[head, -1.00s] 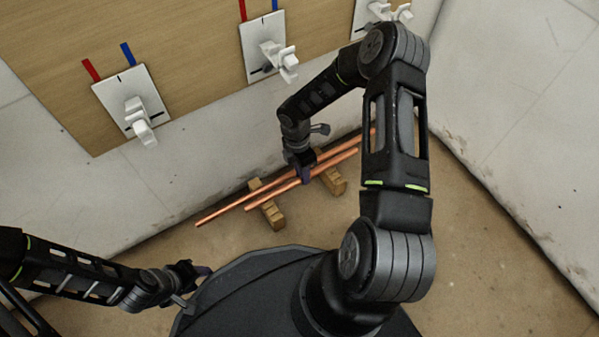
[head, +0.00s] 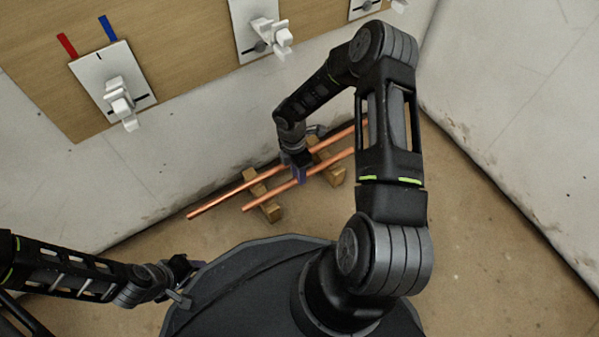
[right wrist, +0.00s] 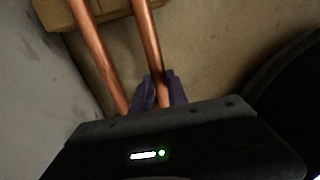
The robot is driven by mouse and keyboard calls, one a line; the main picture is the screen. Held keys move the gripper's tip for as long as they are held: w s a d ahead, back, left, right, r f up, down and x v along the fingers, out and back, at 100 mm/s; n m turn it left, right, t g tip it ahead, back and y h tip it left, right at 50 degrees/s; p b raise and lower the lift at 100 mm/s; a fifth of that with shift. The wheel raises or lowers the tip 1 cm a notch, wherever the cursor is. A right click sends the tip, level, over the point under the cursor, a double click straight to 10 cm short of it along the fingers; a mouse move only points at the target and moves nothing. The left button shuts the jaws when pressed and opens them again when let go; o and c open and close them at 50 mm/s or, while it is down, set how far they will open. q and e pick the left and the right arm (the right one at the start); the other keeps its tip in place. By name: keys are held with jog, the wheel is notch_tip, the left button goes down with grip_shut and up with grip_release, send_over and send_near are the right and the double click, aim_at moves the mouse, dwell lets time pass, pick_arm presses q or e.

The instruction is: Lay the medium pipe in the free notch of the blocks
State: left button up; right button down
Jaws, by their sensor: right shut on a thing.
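Two copper pipes lie roughly parallel across two wooden blocks on the floor in the head view. The longer pipe (head: 222,199) is on the wall side. The shorter pipe (head: 270,193) is on my side. My right gripper (head: 299,176) is shut on the shorter pipe near its middle. In the right wrist view its purple fingers (right wrist: 160,92) straddle that pipe, with the other pipe (right wrist: 95,45) alongside, apart. The left block (head: 271,212) and right block (head: 337,175) show partly; I cannot tell whether the held pipe touches them. My left gripper (head: 183,281) is away at lower left.
Behind the pipes stands a wall with a wooden board (head: 175,45) bearing white plates and valves (head: 121,102). A side wall (head: 520,110) closes the right. The floor (head: 480,240) at right is clear.

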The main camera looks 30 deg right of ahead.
jog(key=shift+f, duration=0.5)
dwell(0.8)
jog(key=c, duration=1.2)
grip_release()
notch_tip(320, 180, up, 8)
jog(key=w+p, duration=0.1)
jog(key=p, duration=0.2)
jog(key=shift+w+f+p, duration=0.15)
jog(key=shift+w+p, duration=0.05)
jog(key=shift+p, duration=0.1)
